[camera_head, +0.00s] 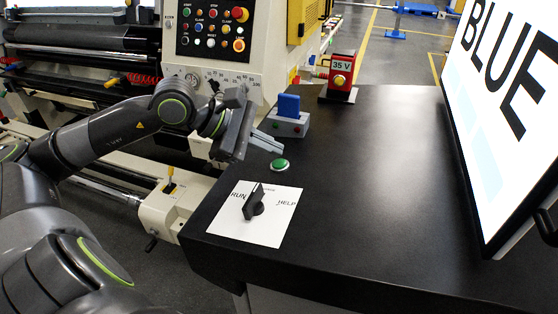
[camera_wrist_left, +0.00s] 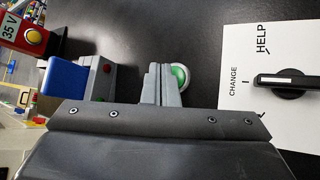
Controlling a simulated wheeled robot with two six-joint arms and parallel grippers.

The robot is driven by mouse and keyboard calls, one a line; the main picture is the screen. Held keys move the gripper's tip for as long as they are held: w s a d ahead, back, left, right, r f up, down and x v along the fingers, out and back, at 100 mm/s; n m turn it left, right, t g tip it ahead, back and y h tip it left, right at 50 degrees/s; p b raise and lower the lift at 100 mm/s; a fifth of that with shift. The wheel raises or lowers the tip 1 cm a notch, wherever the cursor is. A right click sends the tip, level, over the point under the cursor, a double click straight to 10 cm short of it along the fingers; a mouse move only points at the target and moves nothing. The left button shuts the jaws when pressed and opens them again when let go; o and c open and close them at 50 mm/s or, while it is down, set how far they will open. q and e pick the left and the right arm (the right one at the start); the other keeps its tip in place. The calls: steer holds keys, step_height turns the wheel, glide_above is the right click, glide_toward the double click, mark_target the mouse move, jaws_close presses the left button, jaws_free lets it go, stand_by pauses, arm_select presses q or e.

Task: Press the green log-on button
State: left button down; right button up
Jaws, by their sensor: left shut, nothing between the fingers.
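The green button (camera_head: 279,165) is a small round green cap on a pale ring, set on the black table near its left edge. My left gripper (camera_head: 269,142) comes in from the left; its fingers are together and empty, just behind and left of the button in the head view. In the left wrist view the fingertips (camera_wrist_left: 162,80) partly overlap the green button (camera_wrist_left: 180,75), whose cap shows beside them. I cannot tell whether they touch. My right gripper is not in view.
A grey box with a blue block (camera_head: 288,107) stands behind the button. A red 35 V box (camera_head: 341,74) is farther back. A white plate with a black rotary switch (camera_head: 254,203) lies in front. A large screen reading BLUE (camera_head: 500,110) stands right; the table's middle is clear.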

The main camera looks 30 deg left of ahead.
arm_select(q)
steer(key=r+p, duration=0.2)
steer(key=r, duration=0.1)
steer(key=r+p, duration=0.1)
steer(key=r, duration=0.1)
steer(key=shift+s+a+p, duration=0.1)
steer(key=shift+a+p, duration=0.2)
steer(key=shift+a, duration=0.05)
steer(key=shift+f, duration=0.1)
steer(key=shift+a, duration=0.1)
stand_by(0.4)
